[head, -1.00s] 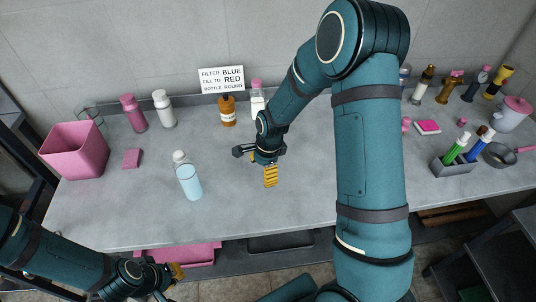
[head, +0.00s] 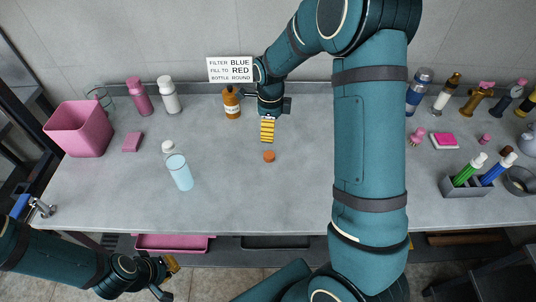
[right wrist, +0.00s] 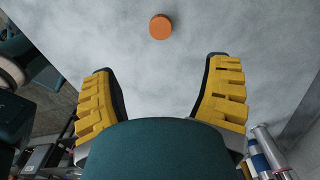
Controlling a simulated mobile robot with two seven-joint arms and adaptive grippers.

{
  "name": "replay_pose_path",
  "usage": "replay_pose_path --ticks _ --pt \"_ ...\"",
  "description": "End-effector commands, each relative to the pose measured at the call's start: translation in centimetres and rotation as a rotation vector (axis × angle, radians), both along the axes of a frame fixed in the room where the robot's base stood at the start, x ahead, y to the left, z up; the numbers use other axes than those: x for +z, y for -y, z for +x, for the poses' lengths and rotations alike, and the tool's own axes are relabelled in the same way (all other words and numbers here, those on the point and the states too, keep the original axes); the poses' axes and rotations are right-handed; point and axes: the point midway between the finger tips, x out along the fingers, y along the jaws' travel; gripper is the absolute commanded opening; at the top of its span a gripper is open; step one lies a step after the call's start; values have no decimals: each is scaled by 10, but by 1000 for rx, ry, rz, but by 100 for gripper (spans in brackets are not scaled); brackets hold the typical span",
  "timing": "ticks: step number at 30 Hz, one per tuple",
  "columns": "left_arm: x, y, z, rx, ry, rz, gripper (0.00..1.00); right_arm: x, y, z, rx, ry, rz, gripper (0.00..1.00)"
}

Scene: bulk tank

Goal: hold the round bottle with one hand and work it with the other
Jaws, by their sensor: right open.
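A clear bottle (head: 179,170) with light blue contents and a white cap stands at the front left of the counter. A brown-orange bottle (head: 232,106) with a pale label stands at the back. I cannot tell for sure which bottle is the round one. My right gripper (head: 267,130) is open and empty over the counter, right of the brown-orange bottle. Its spread yellow fingers (right wrist: 160,90) show in the right wrist view. A small orange disc (head: 269,157) lies on the counter in front of it, apart from the fingers. My left gripper (head: 168,277) is below the counter's front edge; its jaws are unclear.
A sign (head: 230,69) on the wall reads filter blue, fill to red, bottle round. A pink bin (head: 79,130), pink bottle (head: 140,96) and white bottle (head: 168,94) stand left. A pen holder (head: 466,187) stands right. The middle front counter is clear.

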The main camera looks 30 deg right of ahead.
Motion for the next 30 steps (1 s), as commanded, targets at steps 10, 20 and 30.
replay_pose_path --ticks 10,20,30 --pt "0 0 0 0 0 0 0 1 2 0 -13 -1 -3 76" --pt "-7 0 -2 -3 -4 0 0 -36 2 -1 -11 -6 -3 76" --pt "-13 1 -4 -7 -10 -2 0 -83 1 0 -11 -2 -2 76"
